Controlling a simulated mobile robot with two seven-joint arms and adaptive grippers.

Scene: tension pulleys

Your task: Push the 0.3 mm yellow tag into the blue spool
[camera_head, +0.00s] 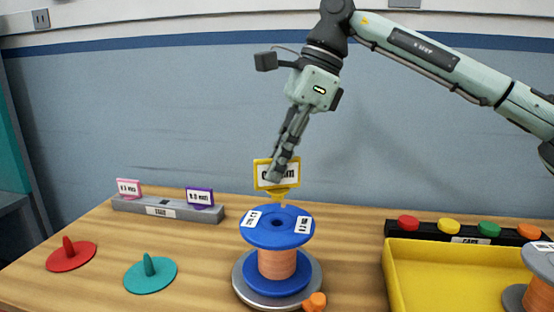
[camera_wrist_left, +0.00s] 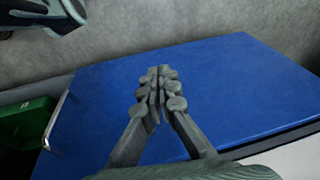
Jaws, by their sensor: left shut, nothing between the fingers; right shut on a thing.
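The yellow tag (camera_head: 262,174) is upright, its white face partly hidden by my right gripper (camera_head: 277,174), which is shut on it. The tag's narrow lower end points down just above the top of the blue spool (camera_head: 262,232); I cannot tell whether it touches. The spool stands upright on a round grey base, with copper wire wound between its blue flanges and a dark hole in the top. Two white labels lie on its top flange. My left gripper (camera_wrist_left: 160,90) shows only in the left wrist view, shut and empty, over a blue surface.
A grey rack (camera_head: 130,205) with pink and purple tags stands at the left. Red (camera_head: 71,257) and teal (camera_head: 150,276) knobbed discs lie in front of it. A yellow tray (camera_head: 450,275) and a black rack of coloured caps (camera_head: 398,229) are at the right.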

